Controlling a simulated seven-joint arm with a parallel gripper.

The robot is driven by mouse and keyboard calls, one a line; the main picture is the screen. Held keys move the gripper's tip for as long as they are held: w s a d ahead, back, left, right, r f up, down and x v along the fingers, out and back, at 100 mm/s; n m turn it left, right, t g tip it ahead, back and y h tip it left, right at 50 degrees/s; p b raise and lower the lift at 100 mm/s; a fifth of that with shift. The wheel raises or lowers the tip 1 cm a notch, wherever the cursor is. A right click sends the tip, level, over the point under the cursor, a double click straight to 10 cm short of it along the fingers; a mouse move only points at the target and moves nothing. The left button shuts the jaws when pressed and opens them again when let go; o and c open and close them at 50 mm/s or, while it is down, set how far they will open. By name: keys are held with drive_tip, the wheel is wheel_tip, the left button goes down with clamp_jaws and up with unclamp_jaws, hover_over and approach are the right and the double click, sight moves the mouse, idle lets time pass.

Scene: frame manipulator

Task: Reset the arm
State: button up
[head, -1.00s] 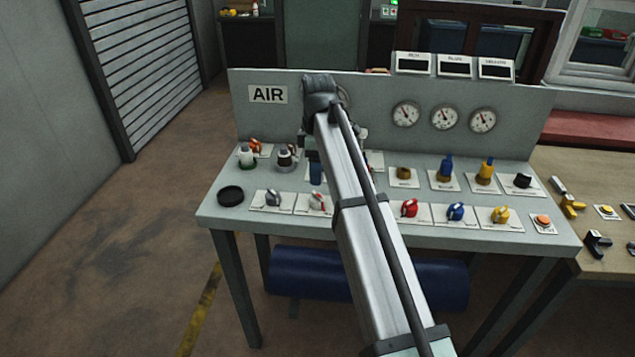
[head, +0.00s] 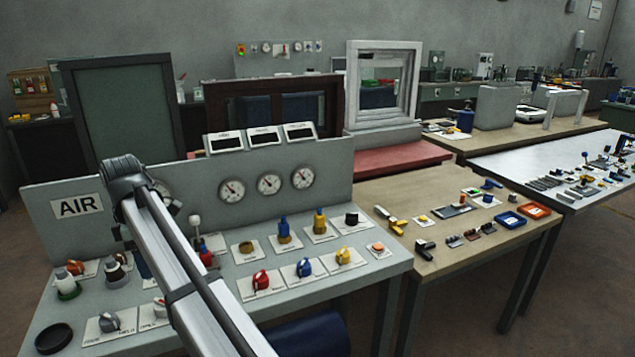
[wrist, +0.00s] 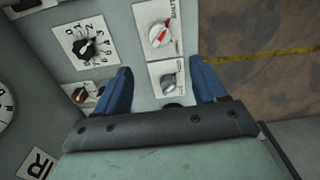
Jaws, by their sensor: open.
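My arm reaches from the bottom of the head view over the left part of the grey air bench (head: 225,318), its wrist near the AIR sign (head: 77,206). My gripper (wrist: 163,82) shows in the wrist view as two blue fingers spread apart. Nothing is held between them. Below them are a grey knob (wrist: 170,82) and a white-and-red knob (wrist: 160,36) on white plates. In the head view the gripper is mostly hidden behind my arm.
Red (head: 261,280), blue (head: 304,267) and yellow (head: 342,257) knobs stand right of my arm. A black round dish (head: 54,338) lies at the bench's left. A wooden table (head: 385,190) with small parts adjoins on the right. Gauges (head: 269,184) line the back panel.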

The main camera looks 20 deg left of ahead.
drive_tip(key=s+d+f+m+t, duration=0.1)
drive_tip(key=s+d+f+m, duration=0.1)
drive_tip(key=s+d+f, duration=0.35)
drive_tip(key=s+d+f+m, duration=0.25)
drive_tip(key=d+f, duration=0.35)
drive_tip(key=f, duration=0.3)
drive_tip(key=w+d+f+m+h, duration=0.1)
drive_tip(key=w+d+f+m, duration=0.2)
drive_tip(key=w+d+f, duration=0.45)
drive_tip(key=w+d+f+m+h, duration=0.1)
drive_tip(key=w+d+f+m, duration=0.25)
drive_tip(key=d+f, duration=0.6)
drive_tip(key=w+d+f+m+g, duration=0.3)
drive_tip(key=d+f+m, duration=0.2)
drive_tip(key=d+f, duration=1.35)
drive_tip(key=s+d+f+m+g, duration=0.1)
drive_tip(key=s+d+f+m, duration=0.25)
drive_tip(key=d, duration=0.55)
drive_tip(key=s+d+f+m+g, duration=0.25)
drive_tip(key=d+f, duration=0.25)
drive_tip(key=d, duration=0.3)
drive_tip(key=s+d+f+m+y, duration=0.1)
drive_tip(key=s+d+f+m, duration=0.1)
drive_tip(key=s+d, duration=0.3)
drive_tip(key=s+d+f+m+g+y, duration=0.1)
drive_tip(key=s+d+f+m, duration=0.2)
drive_tip(key=s, duration=0.7)
drive_tip(key=shift+s+d+f, duration=0.15)
drive_tip(key=shift+d+f, duration=0.4)
drive_tip(key=shift+d, duration=0.65)
